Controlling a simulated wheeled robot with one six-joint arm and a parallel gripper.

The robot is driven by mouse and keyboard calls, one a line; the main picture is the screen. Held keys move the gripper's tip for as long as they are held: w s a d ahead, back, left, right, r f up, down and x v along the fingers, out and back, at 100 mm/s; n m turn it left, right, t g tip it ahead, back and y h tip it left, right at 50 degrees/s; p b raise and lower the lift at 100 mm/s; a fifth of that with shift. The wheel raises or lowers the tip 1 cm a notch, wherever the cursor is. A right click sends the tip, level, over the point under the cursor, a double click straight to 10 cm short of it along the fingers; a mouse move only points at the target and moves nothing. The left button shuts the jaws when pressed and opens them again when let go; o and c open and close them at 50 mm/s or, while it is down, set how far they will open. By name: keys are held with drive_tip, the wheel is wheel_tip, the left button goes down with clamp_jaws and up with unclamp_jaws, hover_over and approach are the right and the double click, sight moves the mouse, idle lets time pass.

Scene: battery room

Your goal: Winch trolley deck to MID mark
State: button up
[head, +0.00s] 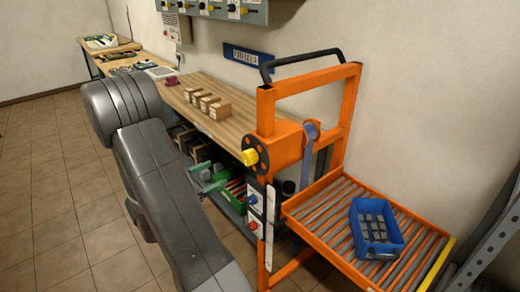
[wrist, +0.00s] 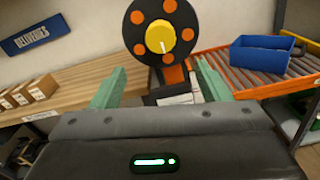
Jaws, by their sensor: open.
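The orange winch trolley (head: 265,110) stands at the right in the head view, with a roller deck (head: 325,215) low on its right side. A black winch disc with orange holes and a yellow knob (head: 250,157) sits on its post; the knob also shows in the wrist view (wrist: 160,39). A blue strap (head: 309,155) runs down from the top. My gripper (head: 208,180) is open, its green fingers apart and empty. In the wrist view the fingers (wrist: 155,85) point toward the disc, with the knob between and beyond them. I cannot make out a MID mark.
A blue bin (head: 375,228) with grey items sits on the deck. A wooden bench (head: 235,112) with several cardboard boxes (head: 207,103) stands behind my arm, under a DELIVERIES sign (head: 248,57). A metal rack (head: 490,245) is at the far right. Tiled floor (head: 60,200) is clear at left.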

sight(246, 160)
drive_tip(key=p+x, duration=0.3)
drive_tip(key=x, duration=1)
drive_tip(key=shift+w+d, duration=0.15)
drive_tip(key=shift+d, duration=0.1)
drive_tip(key=c, duration=1)
